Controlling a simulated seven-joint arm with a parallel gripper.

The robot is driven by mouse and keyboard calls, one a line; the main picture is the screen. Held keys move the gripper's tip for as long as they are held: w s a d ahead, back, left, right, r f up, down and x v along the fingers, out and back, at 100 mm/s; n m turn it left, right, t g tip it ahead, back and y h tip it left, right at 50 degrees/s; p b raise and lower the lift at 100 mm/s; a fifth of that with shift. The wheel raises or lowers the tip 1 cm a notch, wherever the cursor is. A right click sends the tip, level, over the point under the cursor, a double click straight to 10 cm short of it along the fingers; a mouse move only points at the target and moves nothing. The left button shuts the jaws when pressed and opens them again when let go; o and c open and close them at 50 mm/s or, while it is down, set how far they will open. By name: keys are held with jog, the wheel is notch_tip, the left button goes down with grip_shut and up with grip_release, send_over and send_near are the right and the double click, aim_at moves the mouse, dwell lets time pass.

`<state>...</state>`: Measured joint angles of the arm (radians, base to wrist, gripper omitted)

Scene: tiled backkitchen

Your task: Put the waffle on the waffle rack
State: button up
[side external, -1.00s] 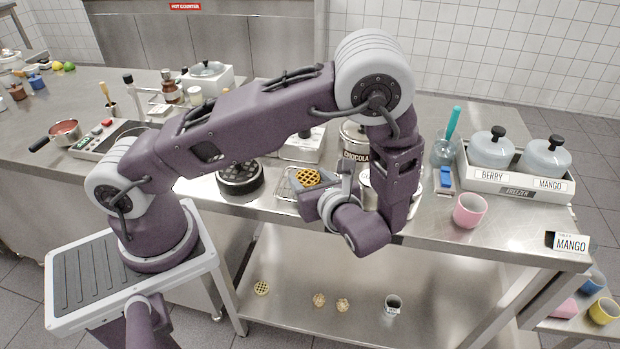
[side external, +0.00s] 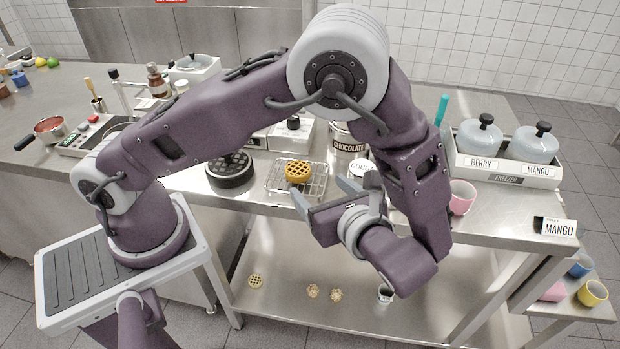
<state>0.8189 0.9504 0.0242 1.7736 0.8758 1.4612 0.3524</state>
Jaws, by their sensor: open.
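The golden-brown waffle (side external: 298,171) lies on the wire waffle rack (side external: 283,188), near the rack's middle, on the steel counter. My gripper (side external: 325,190) is open and empty, to the right of and nearer the camera than the waffle. Its fingers point towards the back left and are apart from the waffle. The tip of one finger overlaps the rack's right part in the picture; I cannot tell how high it is above it. The black round waffle iron (side external: 230,170) stands to the left of the rack.
A chocolate container (side external: 348,146) and a white labelled tub (side external: 362,168) stand behind my gripper. A pink cup (side external: 461,197) and the freezer tray with lidded berry and mango pots (side external: 505,172) are at right. Several small items lie on the lower shelf (side external: 350,270).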

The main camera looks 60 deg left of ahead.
jog(key=s+a+r+n+t+h, duration=0.3)
jog(key=s+r+n+h, duration=1)
jog(key=r+n, duration=0.4)
jog(key=s+n, duration=0.1)
jog(key=n, duration=0.2)
jog(key=shift+h, duration=0.4)
